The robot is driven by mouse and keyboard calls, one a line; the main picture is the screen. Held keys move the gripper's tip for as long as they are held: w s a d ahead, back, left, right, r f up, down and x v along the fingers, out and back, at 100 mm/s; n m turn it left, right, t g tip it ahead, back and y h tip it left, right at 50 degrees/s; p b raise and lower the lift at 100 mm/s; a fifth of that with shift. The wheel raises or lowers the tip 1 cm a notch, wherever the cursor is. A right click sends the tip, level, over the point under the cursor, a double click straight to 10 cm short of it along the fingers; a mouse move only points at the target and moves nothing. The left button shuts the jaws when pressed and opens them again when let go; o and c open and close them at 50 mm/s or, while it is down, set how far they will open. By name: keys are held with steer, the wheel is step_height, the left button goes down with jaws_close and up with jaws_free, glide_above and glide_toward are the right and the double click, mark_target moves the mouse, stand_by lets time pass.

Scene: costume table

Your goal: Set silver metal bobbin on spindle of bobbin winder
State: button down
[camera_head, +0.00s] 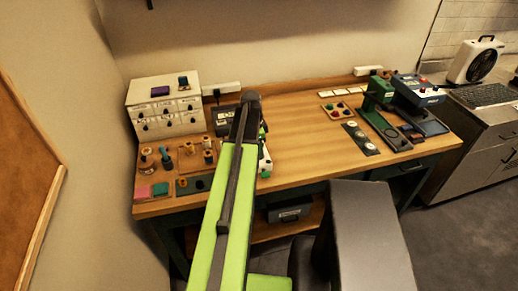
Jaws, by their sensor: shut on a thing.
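My green and dark arm reaches over the left half of the wooden table and ends in a dark joint. The gripper's fingers do not show; the arm covers that spot. I cannot make out the silver metal bobbin. A dark box (223,120) with a pale label stands left of my arm. I cannot tell which of these, if either, is the bobbin winder, and no spindle is discernible.
The wooden table (300,120) is clear right of my arm. A drawer cabinet (165,100) and trays of spools (148,165) stand at left. Green (380,95) and blue (418,92) machines stand at right. A grey block (365,230) fills the lower right foreground.

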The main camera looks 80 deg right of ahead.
steer(key=shift+f, duration=0.35)
steer(key=c, duration=1.4)
jaws_free()
steer(key=r+p, duration=0.7)
steer(key=w+r+p, duration=0.1)
steer(key=r+p, duration=0.2)
steer(key=r, duration=0.1)
steer(key=shift+w+a, duration=0.1)
steer(key=shift+a, duration=0.15)
